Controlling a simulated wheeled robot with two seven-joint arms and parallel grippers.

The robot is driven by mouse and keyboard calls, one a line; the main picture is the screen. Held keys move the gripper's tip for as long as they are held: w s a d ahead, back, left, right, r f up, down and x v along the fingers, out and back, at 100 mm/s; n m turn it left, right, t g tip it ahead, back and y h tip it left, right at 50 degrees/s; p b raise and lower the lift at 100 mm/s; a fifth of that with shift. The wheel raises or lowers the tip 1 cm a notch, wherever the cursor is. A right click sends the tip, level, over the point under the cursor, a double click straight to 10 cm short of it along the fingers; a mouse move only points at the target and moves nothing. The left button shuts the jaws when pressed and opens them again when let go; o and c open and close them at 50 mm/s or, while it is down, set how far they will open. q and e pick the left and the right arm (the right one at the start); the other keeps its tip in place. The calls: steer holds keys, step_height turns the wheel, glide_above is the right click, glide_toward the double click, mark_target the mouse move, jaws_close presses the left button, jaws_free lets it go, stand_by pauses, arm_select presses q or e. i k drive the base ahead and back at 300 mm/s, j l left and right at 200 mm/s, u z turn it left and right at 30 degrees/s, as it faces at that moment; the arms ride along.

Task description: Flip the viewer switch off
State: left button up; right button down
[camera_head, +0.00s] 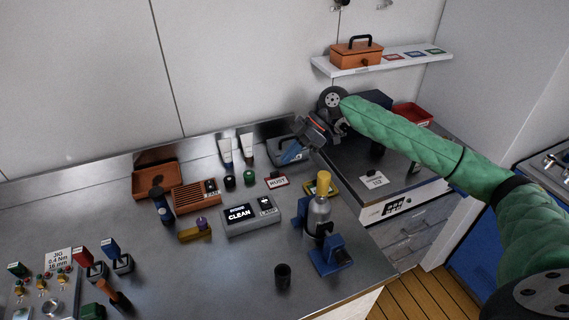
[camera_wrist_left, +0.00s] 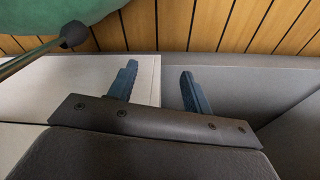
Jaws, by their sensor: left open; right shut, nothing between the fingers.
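The viewer (camera_head: 250,221) is a grey box on the steel bench, with a lit display reading "CLEAN". A small switch panel (camera_head: 266,206) is at the right of its top; the switch position is too small to tell. My right gripper (camera_head: 287,158) reaches in from the right on a green-sleeved arm. Its blue fingers are shut and empty, pointing down-left, above and behind the viewer and apart from it. My left gripper (camera_wrist_left: 160,84) shows only in the left wrist view, with its two blue fingers apart and nothing between them.
A grey bottle with yellow cap (camera_head: 319,213) in a blue stand is right of the viewer. A red-lettered sign (camera_head: 277,182) and dark jars lie behind it. An orange slotted block (camera_head: 195,197) stands left. The bench in front of the viewer is mostly clear.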

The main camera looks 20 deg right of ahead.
mark_target(264, 202)
steer(key=k+l, duration=0.25)
steer(key=l, duration=0.15)
steer(key=k+l, duration=0.25)
steer(key=l, duration=0.2)
steer(key=k+l, duration=0.25)
steer(key=l, duration=0.15)
steer(key=k+l, duration=0.25)
steer(key=l, duration=0.15)
